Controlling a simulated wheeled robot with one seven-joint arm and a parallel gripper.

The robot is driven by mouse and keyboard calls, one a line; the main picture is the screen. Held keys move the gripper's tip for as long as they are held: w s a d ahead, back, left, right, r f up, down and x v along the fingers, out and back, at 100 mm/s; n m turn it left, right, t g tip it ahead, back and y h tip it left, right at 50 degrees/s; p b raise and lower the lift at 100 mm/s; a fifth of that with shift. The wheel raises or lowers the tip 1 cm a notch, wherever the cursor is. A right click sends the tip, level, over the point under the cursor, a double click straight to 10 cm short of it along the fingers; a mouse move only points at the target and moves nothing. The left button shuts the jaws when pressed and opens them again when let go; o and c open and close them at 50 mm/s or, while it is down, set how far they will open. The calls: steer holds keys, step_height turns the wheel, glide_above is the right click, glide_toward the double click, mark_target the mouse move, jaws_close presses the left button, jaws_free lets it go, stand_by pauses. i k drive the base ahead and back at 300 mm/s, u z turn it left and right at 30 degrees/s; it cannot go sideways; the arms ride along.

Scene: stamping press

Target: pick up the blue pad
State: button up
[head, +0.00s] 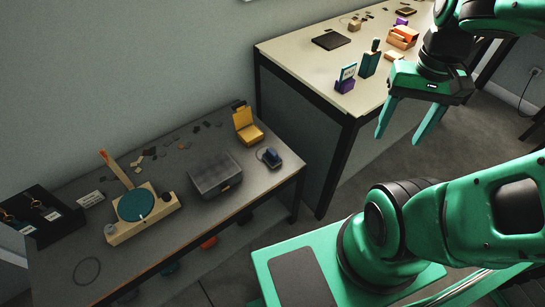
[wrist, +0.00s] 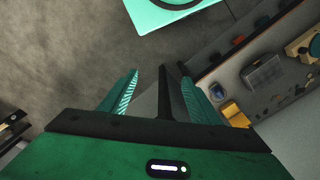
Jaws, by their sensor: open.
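A small dark blue block (head: 271,157) sits near the right end of the low grey table, right of the dark grey box; it is the likeliest blue pad, but too small to be sure. It also shows as a blue spot in the wrist view (wrist: 216,90), right of the fingers. My gripper (head: 400,140) is open and empty, fingers pointing down, above the floor beside the tall table and well to the right of the block. In the wrist view the open fingers (wrist: 158,76) have floor and a dark table leg beyond them.
A yellow open-lidded case (head: 247,130) and the grey box (head: 215,176) flank the block on the low table (head: 150,247). A wooden press with a teal disc (head: 136,204) stands further left. The tall pale table (head: 300,55) holds several small items.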

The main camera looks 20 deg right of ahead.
mark_target(271, 158)
steer(key=z, duration=1.2)
steer(key=k, duration=0.75)
steer(key=u, duration=1.55)
steer(key=i, duration=1)
